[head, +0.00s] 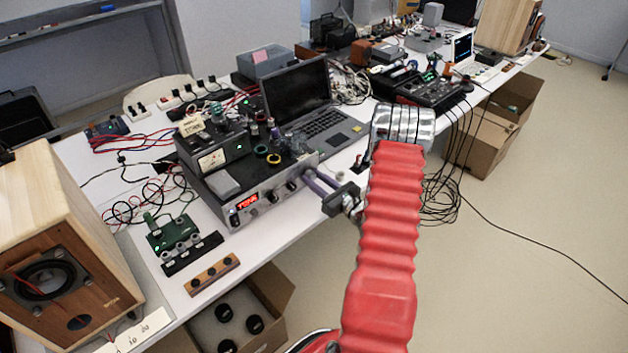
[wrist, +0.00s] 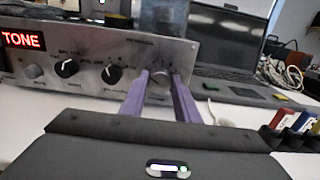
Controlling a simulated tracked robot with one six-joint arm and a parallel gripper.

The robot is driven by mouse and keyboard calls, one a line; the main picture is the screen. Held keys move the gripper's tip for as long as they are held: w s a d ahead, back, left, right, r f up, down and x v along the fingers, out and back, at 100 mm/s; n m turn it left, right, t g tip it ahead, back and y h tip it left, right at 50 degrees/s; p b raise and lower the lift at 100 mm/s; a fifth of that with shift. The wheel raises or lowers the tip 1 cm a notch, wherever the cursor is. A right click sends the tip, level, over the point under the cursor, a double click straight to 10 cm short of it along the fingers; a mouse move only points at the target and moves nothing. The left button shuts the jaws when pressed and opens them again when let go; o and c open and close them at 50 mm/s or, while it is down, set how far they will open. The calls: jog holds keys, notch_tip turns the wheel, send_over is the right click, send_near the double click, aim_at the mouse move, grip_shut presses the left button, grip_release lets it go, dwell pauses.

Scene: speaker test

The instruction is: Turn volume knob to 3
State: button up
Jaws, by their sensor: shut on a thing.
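A silver amplifier (head: 265,200) stands on the white table, with a red lit display that reads TONE in the wrist view (wrist: 22,40). Its front panel carries several knobs. The large silver knob (wrist: 158,88) at the right end of the panel is the volume knob as far as I can tell; its label and scale are too small to read. My gripper (head: 306,177) has purple fingers, one on each side of this knob, and is shut on it. In the head view the fingers hide the knob. The fingers also show in the wrist view (wrist: 161,76).
A laptop (head: 305,100) stands behind and right of the amplifier. A meter box (head: 213,150) and small parts sit on top of it. A wooden speaker (head: 60,250) stands at left. Cables lie on the table. An open cardboard box (head: 275,290) is below the front edge.

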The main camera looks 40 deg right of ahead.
jog(key=shift+m, duration=0.6)
jog(key=o, duration=1.1)
jog(key=shift+c, duration=0.2)
jog(key=shift+s, duration=0.15)
jog(key=s, duration=1.3)
jog(key=shift+s+d, duration=0.2)
jog(key=shift+s, duration=0.05)
